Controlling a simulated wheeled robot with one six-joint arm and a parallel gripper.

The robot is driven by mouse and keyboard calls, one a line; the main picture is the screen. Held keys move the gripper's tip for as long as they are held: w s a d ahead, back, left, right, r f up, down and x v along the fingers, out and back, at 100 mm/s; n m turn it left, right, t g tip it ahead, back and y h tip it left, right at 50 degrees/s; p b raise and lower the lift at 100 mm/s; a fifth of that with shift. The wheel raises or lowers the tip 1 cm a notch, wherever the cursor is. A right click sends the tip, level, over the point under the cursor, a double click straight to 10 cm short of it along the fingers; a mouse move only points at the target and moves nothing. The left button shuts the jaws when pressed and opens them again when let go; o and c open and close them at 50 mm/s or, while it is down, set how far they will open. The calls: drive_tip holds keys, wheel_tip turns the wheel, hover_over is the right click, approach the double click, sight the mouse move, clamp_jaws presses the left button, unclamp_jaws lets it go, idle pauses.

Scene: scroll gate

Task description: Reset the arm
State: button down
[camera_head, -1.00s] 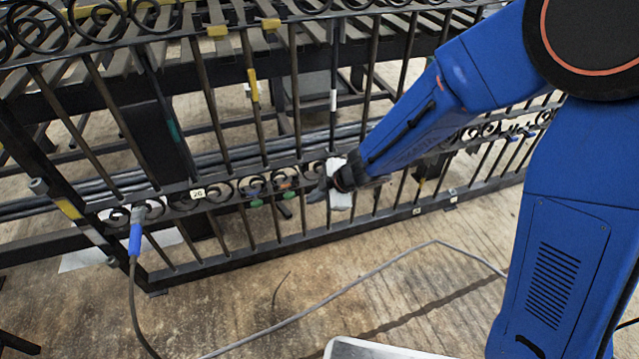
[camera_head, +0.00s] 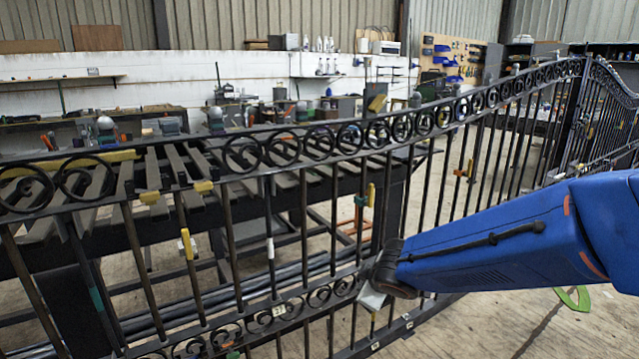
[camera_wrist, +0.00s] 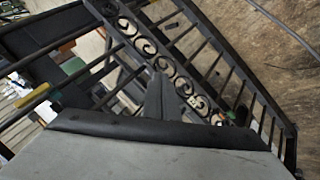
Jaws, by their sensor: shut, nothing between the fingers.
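My blue arm reaches in from the right of the head view, with its forearm lying nearly level in front of the black scroll gate (camera_head: 480,100). Its dark wrist and a pale plate are close to the gate's lower scroll band, and the fingers are mostly hidden there. In the wrist view my gripper (camera_wrist: 160,95) shows as a dark, pointed tip with its fingers together and nothing held. Behind the tip are the gate's scrolls (camera_wrist: 148,45) and bars. I cannot tell whether the tip touches the gate.
A slatted workbench (camera_head: 150,175) stands close behind the gate, with shelves and tools along the back wall. Yellow clips (camera_head: 187,243) sit on some gate bars. A cable (camera_wrist: 285,28) lies on the floor, and open floor shows at the lower right.

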drive_tip(key=s+d+r+m+g+h, duration=0.1)
drive_tip(key=s+d+r+m+h, duration=0.15)
drive_tip(key=s+d, duration=0.35)
drive_tip(key=s+d+r+m+h, duration=0.1)
drive_tip(key=s+d+r+m, duration=0.25)
drive_tip(key=d, duration=0.45)
drive_tip(key=s+d+m+g+y, duration=0.1)
drive_tip(key=s+m, duration=0.2)
drive_tip(key=s, duration=0.6)
drive_tip(key=s+d+m+g+y, duration=0.1)
drive_tip(key=s+d+m, duration=0.1)
drive_tip(key=s, duration=0.7)
drive_tip(key=shift+s+d+f+m+g, duration=0.25)
drive_tip(key=shift+s+d+m+g, duration=0.05)
drive_tip(key=shift+m, duration=0.4)
